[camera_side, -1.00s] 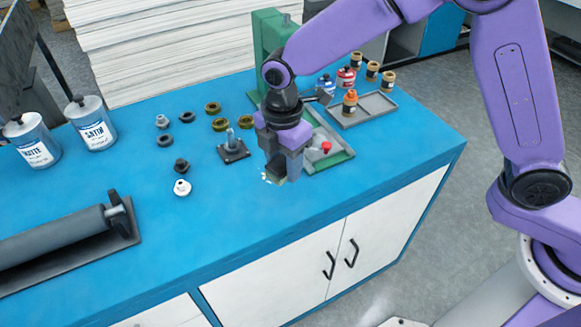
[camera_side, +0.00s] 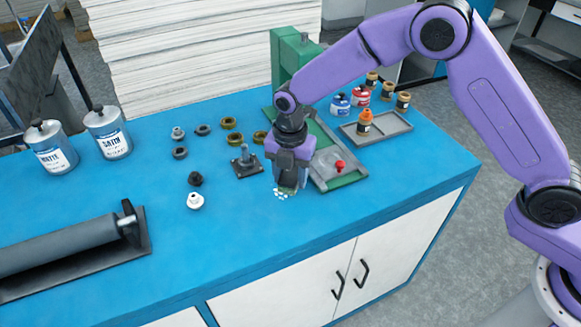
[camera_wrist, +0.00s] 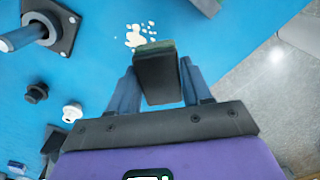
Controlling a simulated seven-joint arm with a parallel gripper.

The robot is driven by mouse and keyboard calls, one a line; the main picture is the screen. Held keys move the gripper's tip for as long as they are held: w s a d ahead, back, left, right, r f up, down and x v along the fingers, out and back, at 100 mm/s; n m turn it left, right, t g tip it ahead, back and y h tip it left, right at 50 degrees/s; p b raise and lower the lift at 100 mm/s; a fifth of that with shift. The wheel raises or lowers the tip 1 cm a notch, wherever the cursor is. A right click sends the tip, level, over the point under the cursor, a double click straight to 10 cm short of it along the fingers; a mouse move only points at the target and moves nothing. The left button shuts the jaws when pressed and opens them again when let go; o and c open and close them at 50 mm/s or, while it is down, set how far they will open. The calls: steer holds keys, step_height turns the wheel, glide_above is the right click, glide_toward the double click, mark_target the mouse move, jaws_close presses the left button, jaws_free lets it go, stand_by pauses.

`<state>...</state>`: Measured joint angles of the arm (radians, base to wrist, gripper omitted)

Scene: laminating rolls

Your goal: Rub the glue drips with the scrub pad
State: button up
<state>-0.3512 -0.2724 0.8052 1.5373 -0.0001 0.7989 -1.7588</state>
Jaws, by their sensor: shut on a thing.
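My gripper (camera_wrist: 160,88) is shut on the scrub pad, a dark block (camera_wrist: 158,78) with a green edge, which sits between the two fingers in the wrist view. In the side view my gripper (camera_side: 287,183) points down, low over the blue bench. The glue drips (camera_wrist: 138,36) are a cluster of small pale spots on the bench, just beyond the pad's far edge in the wrist view. In the side view the drips (camera_side: 282,194) show just below and left of the fingers. The pad may cover some drips; I cannot tell whether it touches the bench.
A post on a square dark base (camera_side: 247,165) stands close left of my gripper. A green press (camera_side: 345,179) with a red knob is close right. A white fitting (camera_side: 195,201) and a black one (camera_side: 195,179) lie left. The bench front is clear.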

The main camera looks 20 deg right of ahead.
mark_target(289, 200)
steer(key=shift+f, duration=1.95)
steer(key=shift+w+f, duration=0.4)
steer(key=shift+f, duration=0.15)
steer(key=shift+c, duration=0.3)
steer(key=shift+w+f, duration=0.2)
steer(key=shift+w, duration=3.15)
steer(key=shift+s, duration=3.7)
steer(key=shift+s+a, duration=0.15)
steer(key=shift+a, duration=0.05)
steer(key=shift+w, duration=3.8)
steer(key=shift+s, duration=3.65)
steer(key=shift+s+r, duration=0.1)
steer(key=shift+r, duration=4)
